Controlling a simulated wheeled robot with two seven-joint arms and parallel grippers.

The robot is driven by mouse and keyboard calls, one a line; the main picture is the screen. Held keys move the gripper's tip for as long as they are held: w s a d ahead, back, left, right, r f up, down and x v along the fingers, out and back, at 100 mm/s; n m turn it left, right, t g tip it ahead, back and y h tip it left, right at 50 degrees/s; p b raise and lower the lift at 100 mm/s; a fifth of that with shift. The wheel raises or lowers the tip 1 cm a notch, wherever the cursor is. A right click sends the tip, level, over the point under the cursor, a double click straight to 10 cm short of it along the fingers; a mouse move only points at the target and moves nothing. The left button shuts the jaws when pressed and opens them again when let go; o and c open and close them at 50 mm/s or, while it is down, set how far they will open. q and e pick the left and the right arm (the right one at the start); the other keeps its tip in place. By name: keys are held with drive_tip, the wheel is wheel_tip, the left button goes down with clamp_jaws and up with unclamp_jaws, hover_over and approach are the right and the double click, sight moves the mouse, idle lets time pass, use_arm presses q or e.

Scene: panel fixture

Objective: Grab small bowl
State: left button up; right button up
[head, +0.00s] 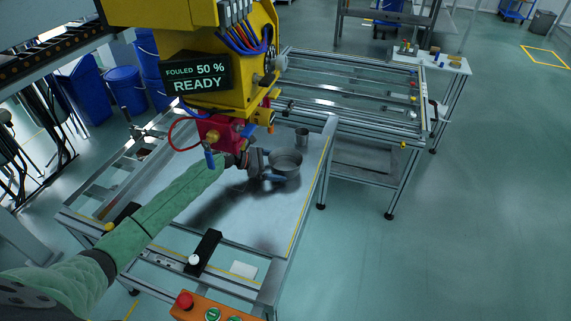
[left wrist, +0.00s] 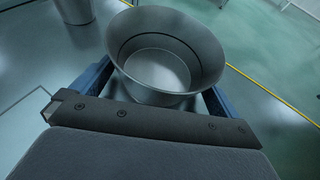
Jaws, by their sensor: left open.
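The small grey metal bowl (head: 287,163) stands upright on the metal panel table (head: 285,215), near its right edge. My left gripper (head: 270,166) reaches in from the left and is open at the bowl's left side. In the left wrist view the bowl (left wrist: 160,68) sits in front of the palm, with the blue fingers on either side of its lower wall. I cannot tell whether the fingers touch it. The finger ends are partly hidden behind the bowl. My right gripper is not in view.
A metal cup (head: 302,138) stands just behind the bowl; it also shows in the left wrist view (left wrist: 75,10). A yellow machine head (head: 205,45) with a magenta part (head: 218,131) hangs close above my left arm.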

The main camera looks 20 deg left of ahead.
use_arm(q)
drive_tip(key=shift+x, duration=1)
drive_tip(key=c, duration=0.7)
drive_tip(key=shift+c, duration=0.2)
